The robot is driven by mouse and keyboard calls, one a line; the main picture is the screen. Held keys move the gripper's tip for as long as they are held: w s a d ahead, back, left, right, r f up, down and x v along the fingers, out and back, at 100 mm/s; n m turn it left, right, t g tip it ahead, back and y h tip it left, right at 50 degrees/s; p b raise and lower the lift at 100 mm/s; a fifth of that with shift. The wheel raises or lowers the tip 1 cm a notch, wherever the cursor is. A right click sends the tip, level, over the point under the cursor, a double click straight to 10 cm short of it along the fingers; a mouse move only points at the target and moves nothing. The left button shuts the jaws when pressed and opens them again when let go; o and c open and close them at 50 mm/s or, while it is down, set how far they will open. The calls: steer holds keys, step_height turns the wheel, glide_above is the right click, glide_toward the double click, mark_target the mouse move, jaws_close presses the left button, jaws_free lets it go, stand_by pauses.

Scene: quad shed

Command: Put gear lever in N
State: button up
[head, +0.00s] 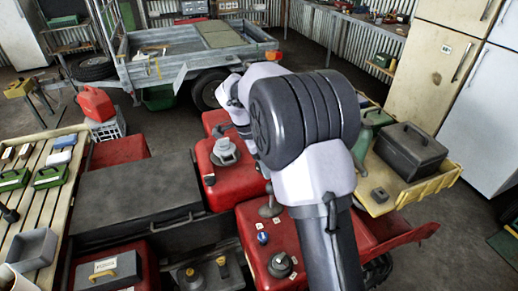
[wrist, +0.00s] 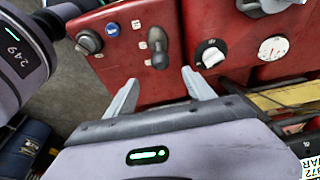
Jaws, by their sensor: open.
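The gear lever (wrist: 157,42) is a short dark lever with a rounded knob on a red panel (wrist: 185,22), at top centre of the wrist view. Small white labels stand beside it; their letters are too small to read, so I cannot tell its position. In the head view the lever (head: 270,206) shows just left of my arm. My gripper (wrist: 161,88) is open and empty. Its two pale fingers are spread wide below the lever in the wrist view, with the lever roughly between their lines and apart from both. The arm hides the gripper in the head view.
A blue knob (wrist: 112,29), a dark rotary knob (wrist: 88,41), a white knob (wrist: 210,54) and a round gauge (wrist: 272,47) share the red bodywork. A yellow rack (head: 420,190) with a dark case (head: 410,150) stands right; a slatted bench (head: 50,200) stands left.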

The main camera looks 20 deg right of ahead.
steer(key=v, duration=0.4)
steer(key=shift+a+r+p, duration=0.1)
steer(key=shift+r+p, duration=0.15)
steer(key=shift+p, duration=0.1)
steer(key=s+a+r+n+t+y+b, duration=0.1)
steer(key=s+a+r+n+b, duration=0.15)
steer(key=s, duration=0.35)
steer(key=s+a+r+n+t+y+b, duration=0.1)
steer(key=s+r+n+b, duration=0.15)
steer(key=s, duration=0.45)
steer(key=s+a+f+n+t+y+b, duration=0.1)
steer(key=s+n, duration=0.3)
steer(key=s, duration=0.4)
steer(key=s+a+f+n+t+y+b, duration=0.2)
steer(key=s+a+f+n, duration=0.1)
steer(key=s, duration=0.5)
steer(key=shift+s+a+n+t+b, duration=0.25)
steer(key=shift+a+n+t+b, duration=0.05)
steer(key=shift+a+n, duration=0.3)
steer(key=shift+f, duration=0.15)
